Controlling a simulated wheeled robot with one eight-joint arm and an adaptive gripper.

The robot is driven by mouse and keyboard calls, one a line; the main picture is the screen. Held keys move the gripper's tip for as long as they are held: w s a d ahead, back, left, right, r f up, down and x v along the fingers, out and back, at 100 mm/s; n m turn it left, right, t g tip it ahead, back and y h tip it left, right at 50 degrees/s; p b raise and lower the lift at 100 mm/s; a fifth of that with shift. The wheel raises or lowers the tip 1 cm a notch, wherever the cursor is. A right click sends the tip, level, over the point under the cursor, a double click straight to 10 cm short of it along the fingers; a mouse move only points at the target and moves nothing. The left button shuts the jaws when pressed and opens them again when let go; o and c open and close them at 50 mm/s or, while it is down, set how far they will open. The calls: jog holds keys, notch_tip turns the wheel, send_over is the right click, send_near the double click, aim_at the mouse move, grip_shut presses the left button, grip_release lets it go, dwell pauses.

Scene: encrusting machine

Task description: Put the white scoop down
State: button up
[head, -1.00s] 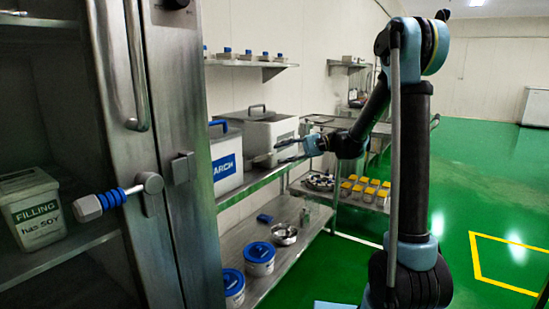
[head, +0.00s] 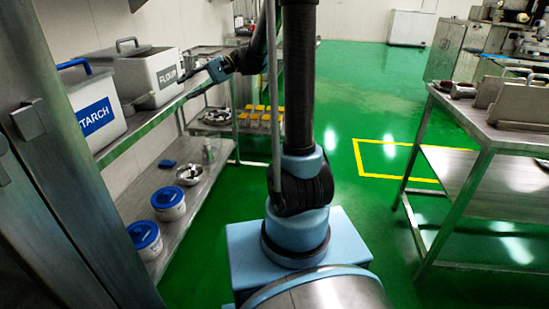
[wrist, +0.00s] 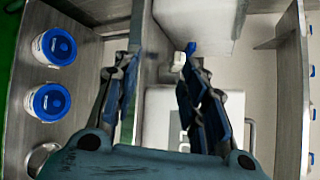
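I cannot make out the white scoop for certain. A small white piece (wrist: 179,62) shows beside the right finger in the wrist view; I cannot tell what it is. My gripper (head: 192,76) is at the upper shelf, beside the white flour bin (head: 150,75). In the wrist view my gripper (wrist: 160,65) has its two dark fingers wide apart, with the metal shelf edge visible between them. Nothing is clearly clamped between the fingers. The white starch bin (head: 93,110) with a blue handle stands nearer on the same shelf.
Two blue-lidded white tubs (head: 146,240) and a metal bowl (head: 191,173) stand on the lower shelf (head: 130,195). A steel cabinet (head: 60,200) is close on the left. A steel table (head: 480,135) stands at right. Green floor (head: 370,220) is clear between.

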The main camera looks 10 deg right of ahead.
jog(key=s+d+f+t+h, duration=0.3)
jog(key=s+d+f+h, duration=0.3)
jog(key=s+d+f, duration=0.3)
jog(key=s+d+f+n+t+h, duration=0.1)
jog(key=s+d+f+t+h, duration=0.2)
jog(key=s+d, duration=1.4)
notch_tip(320, 180, down, 7)
jog(key=h, duration=0.4)
jog(key=shift+d+t+h, duration=0.3)
jog(key=shift+d, duration=0.1)
jog(key=shift+w+f, duration=0.2)
jog(key=shift+w, duration=0.25)
